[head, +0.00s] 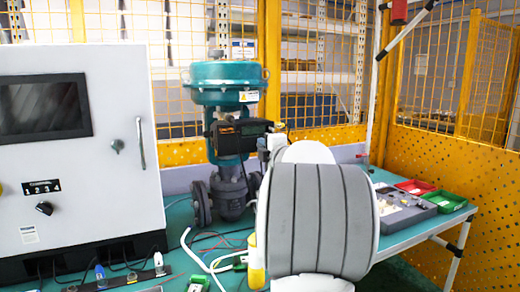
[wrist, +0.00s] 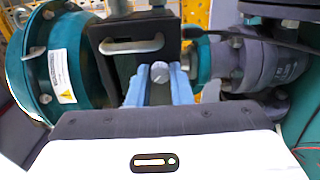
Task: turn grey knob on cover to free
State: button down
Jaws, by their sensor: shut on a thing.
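The grey knob (wrist: 159,72) shows in the wrist view as a small ribbed round end between the two light-blue fingers of my gripper (wrist: 160,84). The fingers are shut on the knob from its left and right sides. The black cover (wrist: 116,62) of the positioner lies behind it, with a metal handle beside the knob. In the head view the black positioner (head: 236,135) sits on the teal valve; my own arm hides the knob and the gripper there. The knob's markings cannot be read.
The teal valve actuator (head: 225,82) stands above the positioner, and its round housing (wrist: 66,62) is close on the left in the wrist view. A white control cabinet (head: 78,150) stands left. Cables lie on the green table. Red (head: 415,187) and green (head: 444,201) bins sit right.

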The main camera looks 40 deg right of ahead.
jog(key=shift+a+r, duration=0.1)
jog(key=shift+r, duration=0.15)
jog(key=c, duration=1.6)
grip_release()
jog(key=shift+f, duration=0.1)
jog(key=shift+f, duration=0.1)
jog(key=v, duration=0.7)
jog(key=shift+s, duration=0.35)
